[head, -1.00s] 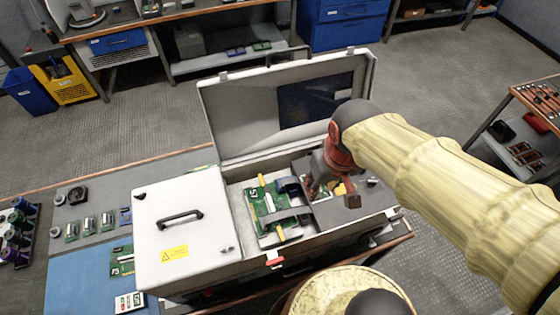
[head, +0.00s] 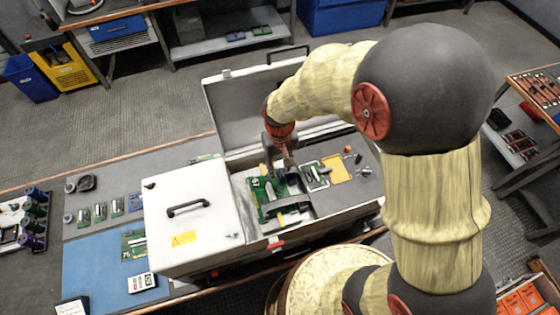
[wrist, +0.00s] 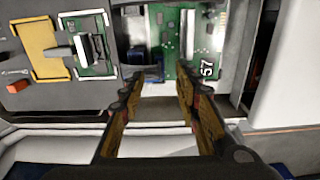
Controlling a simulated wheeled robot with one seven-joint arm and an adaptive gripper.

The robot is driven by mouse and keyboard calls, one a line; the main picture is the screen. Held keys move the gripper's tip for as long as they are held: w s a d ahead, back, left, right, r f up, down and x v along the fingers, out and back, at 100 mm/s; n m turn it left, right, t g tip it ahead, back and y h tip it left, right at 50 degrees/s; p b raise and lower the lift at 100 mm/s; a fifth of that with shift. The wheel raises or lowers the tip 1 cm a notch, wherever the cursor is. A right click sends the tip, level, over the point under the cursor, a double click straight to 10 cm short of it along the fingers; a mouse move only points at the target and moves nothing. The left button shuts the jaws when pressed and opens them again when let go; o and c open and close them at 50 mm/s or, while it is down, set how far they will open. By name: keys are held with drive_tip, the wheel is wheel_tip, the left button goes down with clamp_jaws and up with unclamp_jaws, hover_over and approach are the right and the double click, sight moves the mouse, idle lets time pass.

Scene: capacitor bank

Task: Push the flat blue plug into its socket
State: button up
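My gripper (head: 282,168) points down into the open case. In the wrist view its two fingers (wrist: 159,78) are spread apart with a gap between them. A small dark-blue piece (wrist: 150,72), which looks like the flat blue plug, shows in that gap, close to the left finger; I cannot tell whether they touch. A green board (wrist: 205,45) with a pale connector strip (wrist: 190,30) lies beside it. A smaller green board (wrist: 92,52) with a grey connector lies to the left. I cannot tell which connector is the plug's socket. In the head view my gripper partly hides this area.
The case's raised lid (head: 235,110) stands behind my gripper. A white cover with a handle (head: 190,225) closes the case's left part. A grey band (head: 284,206) crosses the green board. A yellow pad (head: 338,168) lies right. A blue mat (head: 95,265) lies at left.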

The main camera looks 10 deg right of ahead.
sight(280, 173)
drive_tip(key=shift+f, duration=2.3)
drive_tip(key=c, duration=0.3)
clamp_jaws()
